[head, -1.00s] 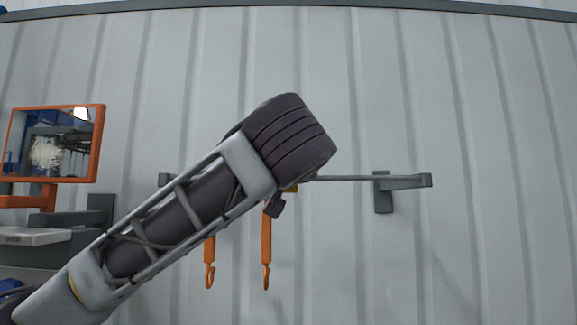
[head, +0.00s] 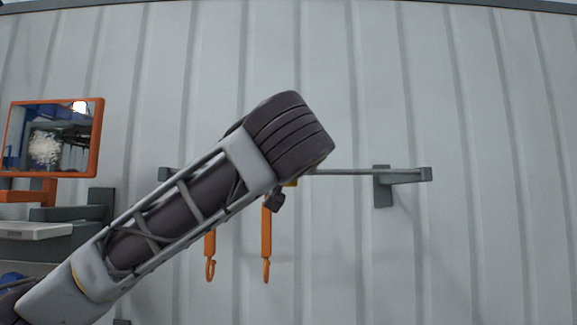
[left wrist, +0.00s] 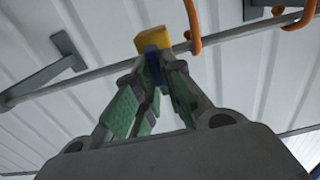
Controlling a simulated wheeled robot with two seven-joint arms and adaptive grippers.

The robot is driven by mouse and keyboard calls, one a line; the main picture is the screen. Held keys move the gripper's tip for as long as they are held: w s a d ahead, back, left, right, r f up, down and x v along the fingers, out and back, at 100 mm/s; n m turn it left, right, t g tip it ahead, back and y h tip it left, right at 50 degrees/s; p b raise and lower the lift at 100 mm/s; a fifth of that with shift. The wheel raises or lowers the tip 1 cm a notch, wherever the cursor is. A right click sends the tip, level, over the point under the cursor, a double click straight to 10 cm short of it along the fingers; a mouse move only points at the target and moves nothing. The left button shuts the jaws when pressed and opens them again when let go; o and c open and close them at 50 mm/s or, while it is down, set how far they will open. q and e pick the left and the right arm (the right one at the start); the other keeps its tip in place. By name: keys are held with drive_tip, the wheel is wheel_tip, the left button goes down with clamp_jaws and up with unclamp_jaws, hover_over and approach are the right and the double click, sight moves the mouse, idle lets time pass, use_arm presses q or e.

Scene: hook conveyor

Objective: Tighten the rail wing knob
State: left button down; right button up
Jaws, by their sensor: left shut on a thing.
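The blue wing knob (left wrist: 153,66) sits against a yellow block (left wrist: 152,42) on the grey rail (left wrist: 105,74) in the left wrist view. My left gripper (left wrist: 157,72) is shut on the knob, its green-padded fingers on either side, partly covering it. In the head view my left forearm hides the knob and most of my left gripper. Only a sliver of the yellow block (head: 291,184) shows there, beside the rail (head: 350,172). My right gripper is in neither view.
Two orange hooks (head: 266,240) (head: 210,255) hang below the rail in the head view. Wall brackets (head: 383,187) hold the rail against a ribbed white wall. An orange-framed screen (head: 56,137) stands at the left. The area right of the rail is clear.

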use_arm(q)
drive_tip(key=shift+m+b, duration=0.3)
drive_tip(key=shift+d+f+m+b, duration=0.25)
drive_tip(key=shift+f+m+b, duration=0.15)
drive_tip(key=shift+m, duration=3.15)
drive_tip(key=shift+d+f+m+b, duration=0.25)
drive_tip(key=shift+m+b, duration=0.2)
drive_tip(key=shift+m, duration=3.15)
drive_tip(key=shift+d+f+m+b, duration=0.2)
drive_tip(key=shift+f+m+b, duration=0.25)
drive_tip(key=shift+m, duration=3.1)
drive_tip(key=c, duration=1.5)
unclamp_jaws()
drive_tip(key=shift+r, duration=0.1)
